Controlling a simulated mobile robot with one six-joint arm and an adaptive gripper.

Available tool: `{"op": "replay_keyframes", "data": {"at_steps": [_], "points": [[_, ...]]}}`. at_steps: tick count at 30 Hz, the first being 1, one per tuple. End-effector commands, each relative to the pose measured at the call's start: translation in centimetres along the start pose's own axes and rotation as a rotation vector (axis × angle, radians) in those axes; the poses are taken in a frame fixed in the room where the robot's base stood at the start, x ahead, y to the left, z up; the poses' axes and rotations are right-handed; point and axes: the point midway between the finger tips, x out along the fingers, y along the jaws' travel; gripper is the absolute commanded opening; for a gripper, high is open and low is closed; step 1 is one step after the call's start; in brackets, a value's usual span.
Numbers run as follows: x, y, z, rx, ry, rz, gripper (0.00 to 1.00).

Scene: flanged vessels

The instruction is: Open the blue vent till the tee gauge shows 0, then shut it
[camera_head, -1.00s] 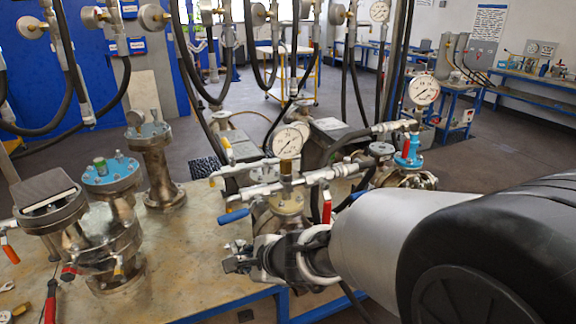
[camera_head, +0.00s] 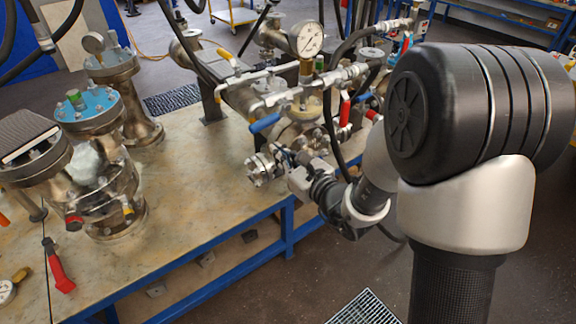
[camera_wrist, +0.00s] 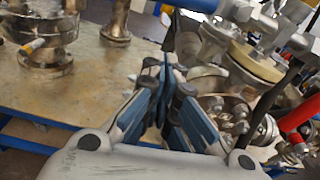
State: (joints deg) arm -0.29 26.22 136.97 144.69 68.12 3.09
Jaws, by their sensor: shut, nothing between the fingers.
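A blue lever handle (camera_head: 265,122) sticks out from the left side of the pipework on a flanged vessel (camera_head: 302,132); it also shows at the top of the wrist view (camera_wrist: 195,4). A round white gauge (camera_head: 307,40) stands on the pipework above; its reading is too small to tell. My gripper (camera_head: 282,154) is in front of the vessel, below and a little right of the blue handle. In the wrist view my gripper (camera_wrist: 168,78) has its fingers together with nothing between them, apart from the handle.
A red handle (camera_head: 345,110) hangs right of the vessel, close to my wrist. Other flanged vessels (camera_head: 100,150) stand on the left of the bench (camera_head: 190,190). The bench is clear between them and my gripper. A red-handled tool (camera_head: 60,272) lies at the front left.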

Motion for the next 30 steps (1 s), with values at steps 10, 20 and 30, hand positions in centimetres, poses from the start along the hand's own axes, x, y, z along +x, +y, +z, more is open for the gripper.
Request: {"op": "replay_keyframes", "data": {"at_steps": [10,20,30], "points": [[2.6,0.0,2.6,-0.002,-0.002,0.000,0.00],[2.1,0.0,3.8,0.001,0.002,0.001,0.00],[1.4,-1.1,4.1,0.029,0.001,0.000,0.00]]}}
